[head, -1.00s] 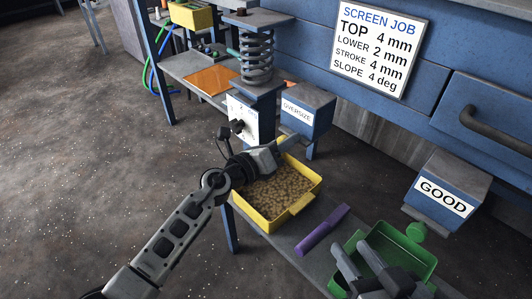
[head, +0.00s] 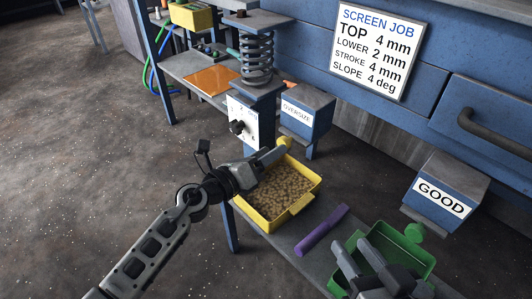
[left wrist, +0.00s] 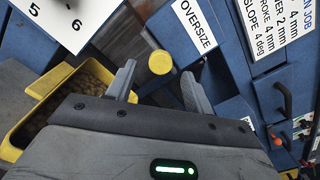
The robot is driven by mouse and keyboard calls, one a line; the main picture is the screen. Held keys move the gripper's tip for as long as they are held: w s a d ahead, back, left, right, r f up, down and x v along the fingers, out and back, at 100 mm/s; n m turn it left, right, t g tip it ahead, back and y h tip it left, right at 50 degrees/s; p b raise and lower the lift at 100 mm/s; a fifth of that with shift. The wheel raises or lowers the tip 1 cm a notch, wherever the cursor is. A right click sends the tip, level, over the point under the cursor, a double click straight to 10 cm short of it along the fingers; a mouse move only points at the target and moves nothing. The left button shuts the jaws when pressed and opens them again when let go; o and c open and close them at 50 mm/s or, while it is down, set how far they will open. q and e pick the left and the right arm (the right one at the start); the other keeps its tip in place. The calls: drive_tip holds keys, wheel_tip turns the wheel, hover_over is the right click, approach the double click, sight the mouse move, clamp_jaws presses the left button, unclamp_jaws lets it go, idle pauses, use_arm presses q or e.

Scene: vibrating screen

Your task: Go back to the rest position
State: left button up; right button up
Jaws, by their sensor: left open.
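My left gripper (head: 272,153) is open and empty above the far left edge of the yellow tray (head: 268,222), which is full of tan grains (head: 285,190). The tray's round yellow knob (head: 284,143) shows just past the fingers. In the left wrist view the two fingers (left wrist: 160,85) stand apart, with the yellow knob (left wrist: 160,62) showing beyond the gap between them. The tray (left wrist: 14,153) is at the left there. My right gripper (head: 358,256) is over the green tray (head: 425,262) at lower right; whether it grips anything is unclear.
A purple bar (head: 322,231) lies on the bench between the trays. The white dial panel (head: 240,125), spring post (head: 257,60) and OVERSIZE box (head: 306,115) stand behind the left gripper. The GOOD box (head: 446,190) is at right. Open floor lies left.

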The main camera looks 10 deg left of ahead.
use_arm(q)
drive_tip(key=shift+s+a, duration=0.2)
drive_tip(key=shift+s, duration=0.1)
